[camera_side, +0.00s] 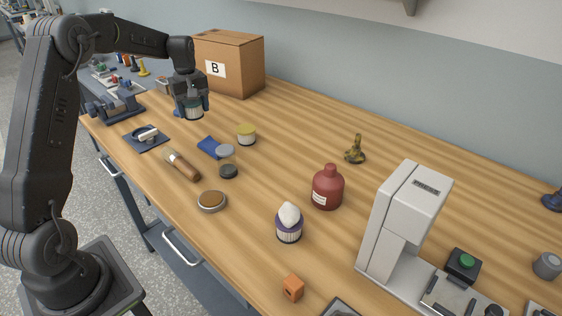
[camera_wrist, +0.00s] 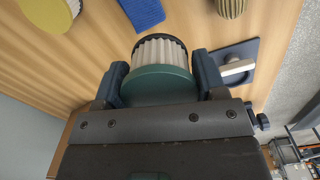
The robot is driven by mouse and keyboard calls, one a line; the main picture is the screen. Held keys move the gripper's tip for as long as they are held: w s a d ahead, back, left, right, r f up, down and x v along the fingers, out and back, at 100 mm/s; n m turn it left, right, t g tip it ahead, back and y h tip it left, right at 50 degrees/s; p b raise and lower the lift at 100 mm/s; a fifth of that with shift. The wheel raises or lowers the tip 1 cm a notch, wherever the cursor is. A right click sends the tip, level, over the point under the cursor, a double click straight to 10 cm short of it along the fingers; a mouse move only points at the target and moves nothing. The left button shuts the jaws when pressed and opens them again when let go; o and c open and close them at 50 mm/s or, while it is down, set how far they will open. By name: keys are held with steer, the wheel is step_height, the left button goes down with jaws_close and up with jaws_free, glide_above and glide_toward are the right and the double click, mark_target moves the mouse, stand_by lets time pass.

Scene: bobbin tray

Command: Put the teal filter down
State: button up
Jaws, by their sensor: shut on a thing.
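My gripper (camera_side: 192,104) is shut on the teal filter (camera_side: 194,114), which hangs below it over the far left part of the bench, in front of the cardboard box. In the wrist view the teal filter (camera_wrist: 160,83) shows a teal cap, pale pleats and a dark rim, between the two fingers of my gripper (camera_wrist: 161,82). It appears to be held above the wood, with the gap hard to judge. The fingers hide part of its sides.
A box marked B (camera_side: 232,62) stands behind. A red bottle (camera_side: 328,187) and white machine (camera_side: 400,225) stand right. Bare wood lies between the box and jar.

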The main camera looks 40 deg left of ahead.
steer(key=w+d+m, duration=0.1)
steer(key=w+d, duration=0.2)
steer(key=d, duration=0.4)
steer(key=w+d, duration=0.3)
steer(key=d, duration=0.5)
glide_above(283, 163)
steer(key=f, duration=0.6)
steer(key=shift+a+f, duration=0.25)
steer(key=shift+a, duration=0.05)
steer(key=shift+w+d+f, duration=0.15)
steer(key=shift+d+f, duration=0.15)
steer(key=shift+d, duration=0.05)
steer(key=shift+f, duration=1.9)
steer(key=shift+f, duration=0.15)
steer(key=o, duration=0.9)
